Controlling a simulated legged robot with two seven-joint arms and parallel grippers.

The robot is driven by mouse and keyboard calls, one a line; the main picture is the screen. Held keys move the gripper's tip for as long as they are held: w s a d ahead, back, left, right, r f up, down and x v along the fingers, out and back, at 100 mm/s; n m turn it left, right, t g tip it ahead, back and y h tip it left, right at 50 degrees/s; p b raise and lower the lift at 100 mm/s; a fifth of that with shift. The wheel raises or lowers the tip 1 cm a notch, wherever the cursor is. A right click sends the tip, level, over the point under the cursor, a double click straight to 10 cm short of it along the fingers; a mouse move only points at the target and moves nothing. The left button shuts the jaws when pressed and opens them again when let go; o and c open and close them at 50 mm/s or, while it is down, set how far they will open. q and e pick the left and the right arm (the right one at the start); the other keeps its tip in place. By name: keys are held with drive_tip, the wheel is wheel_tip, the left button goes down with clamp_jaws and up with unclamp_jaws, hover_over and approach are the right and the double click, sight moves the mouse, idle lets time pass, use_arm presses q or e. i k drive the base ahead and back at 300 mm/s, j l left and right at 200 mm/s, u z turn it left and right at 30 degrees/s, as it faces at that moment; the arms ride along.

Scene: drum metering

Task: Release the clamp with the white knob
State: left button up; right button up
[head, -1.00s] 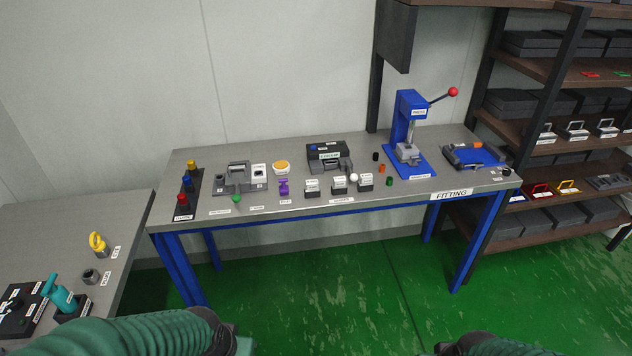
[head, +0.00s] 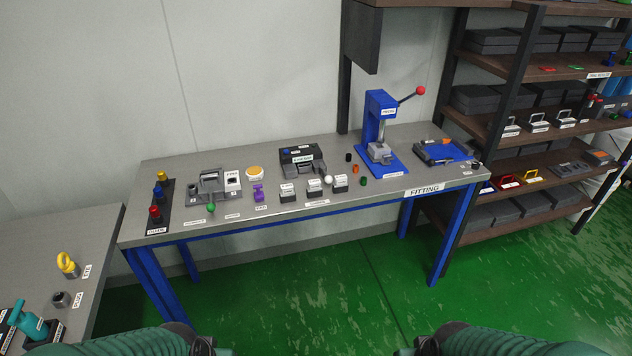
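The white knob (head: 328,180) is a small white ball on the FITTING table, at the front right of a dark grey clamp-like fixture (head: 301,168) with a black block behind it. The knob stands close to the small labelled blocks in front. Whether the clamp is closed is too small to tell. A green knob (head: 211,208) sits at the front of another grey fixture (head: 210,186) to the left. Only green parts of my two arms show at the bottom edge, well short of the table. Neither gripper's fingers are in view.
The grey FITTING table (head: 230,225) has blue legs and a narrow clear front strip. A blue press (head: 381,120) with a red-ended lever stands right of the clamp. A second table (head: 60,225) is at left, a shelf rack (head: 510,140) at right. Green floor lies open in front.

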sight(328, 179)
drive_tip(key=i+j+u, duration=0.1)
drive_tip(key=i+j, duration=0.15)
drive_tip(key=i, duration=0.4)
drive_tip(key=i+j+u, duration=0.15)
drive_tip(key=i, duration=0.5)
drive_tip(key=i+j+u, duration=0.1)
drive_tip(key=i, duration=0.55)
